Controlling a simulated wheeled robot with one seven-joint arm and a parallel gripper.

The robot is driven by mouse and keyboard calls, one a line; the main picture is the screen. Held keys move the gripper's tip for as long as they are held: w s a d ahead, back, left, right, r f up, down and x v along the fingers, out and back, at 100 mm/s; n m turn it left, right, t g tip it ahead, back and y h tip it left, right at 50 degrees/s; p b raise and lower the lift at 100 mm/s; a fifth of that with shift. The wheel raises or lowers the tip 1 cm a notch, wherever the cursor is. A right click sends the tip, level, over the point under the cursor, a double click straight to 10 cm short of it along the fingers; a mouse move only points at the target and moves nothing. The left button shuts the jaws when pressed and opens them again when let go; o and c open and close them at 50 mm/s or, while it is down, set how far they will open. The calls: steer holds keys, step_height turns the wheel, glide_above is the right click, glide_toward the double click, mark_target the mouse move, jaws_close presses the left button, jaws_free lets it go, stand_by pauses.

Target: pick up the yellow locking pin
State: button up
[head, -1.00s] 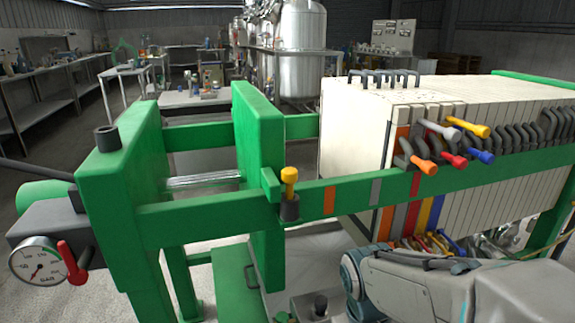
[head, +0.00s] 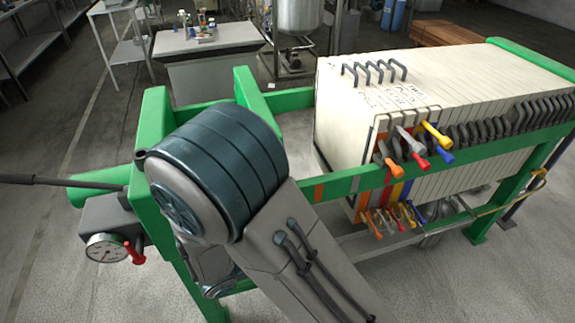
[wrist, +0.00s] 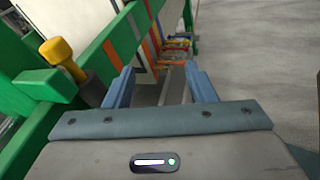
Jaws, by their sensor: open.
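The yellow locking pin (wrist: 62,57) shows at the left of the wrist view. It has a round yellow head and stands upright in a dark collar (wrist: 92,88) on the green rail. My gripper (wrist: 156,78) is open, with its two blue fingers apart and nothing between them. It is beside the pin, to its right in the wrist view, and is not around it. In the head view my arm covers the place of the pin and my gripper is hidden.
The green press frame (head: 156,108) and its side rail (head: 340,186) lie close to my arm. White filter plates (head: 375,100) with several coloured handles stand right of it. A pressure gauge (head: 105,248) with a red handle is at the left. Open floor (wrist: 250,60) shows right of my gripper.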

steer(key=a+r+n+t+y+p, duration=0.45)
steer(key=a+n+t, duration=0.25)
steer(key=a, duration=0.2)
steer(key=shift+h, duration=0.25)
steer(key=p+x, duration=0.4)
steer(key=x, duration=0.9)
steer(key=shift+d+r, duration=0.1)
steer(key=shift+w+d+p, duration=0.15)
steer(key=shift+p, duration=0.15)
steer(key=c, duration=1)
